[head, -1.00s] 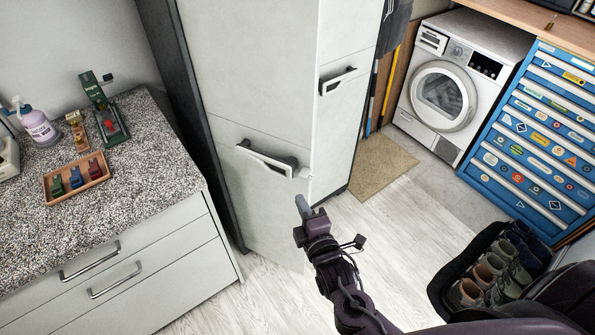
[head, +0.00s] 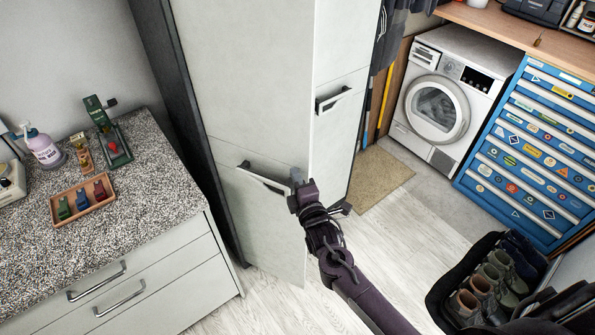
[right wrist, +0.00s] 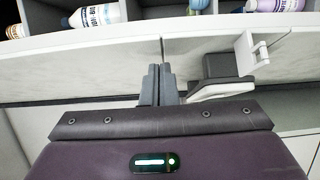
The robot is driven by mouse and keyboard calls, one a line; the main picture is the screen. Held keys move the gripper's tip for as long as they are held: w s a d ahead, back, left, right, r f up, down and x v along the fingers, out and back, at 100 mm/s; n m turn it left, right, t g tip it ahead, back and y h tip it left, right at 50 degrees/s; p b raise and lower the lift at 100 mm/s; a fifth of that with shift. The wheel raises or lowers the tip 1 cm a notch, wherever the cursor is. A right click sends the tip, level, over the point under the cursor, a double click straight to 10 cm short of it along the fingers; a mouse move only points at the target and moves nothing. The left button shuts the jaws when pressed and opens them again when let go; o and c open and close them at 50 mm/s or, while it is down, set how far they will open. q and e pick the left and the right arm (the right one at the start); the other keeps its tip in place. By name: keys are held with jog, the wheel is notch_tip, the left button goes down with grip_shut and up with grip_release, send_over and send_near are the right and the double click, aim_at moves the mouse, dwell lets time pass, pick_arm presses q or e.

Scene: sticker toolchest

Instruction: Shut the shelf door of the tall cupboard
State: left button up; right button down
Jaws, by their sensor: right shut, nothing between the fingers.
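The tall pale cupboard (head: 245,65) stands at the centre. Its lower-left door (head: 262,235), with a dark and white handle (head: 263,178), is angled outward, its lower right corner over the floor; exactly how far it stands open is unclear. My right gripper (head: 297,180) is shut and empty at this door's upper right corner, just right of the handle. In the right wrist view its fingers (right wrist: 158,78) are together near the seam between pale panels, beside the handle (right wrist: 220,82); contact cannot be told. My left gripper is out of view.
A speckled counter (head: 150,200) with drawers stands at left. A washing machine (head: 437,110) and blue drawer chest (head: 530,150) stand at right. A shoe tray (head: 455,270) is on the floor at lower right. Bottles (right wrist: 97,14) show above a white edge in the right wrist view.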

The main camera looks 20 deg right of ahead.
jog(key=shift+w+d, duration=0.2)
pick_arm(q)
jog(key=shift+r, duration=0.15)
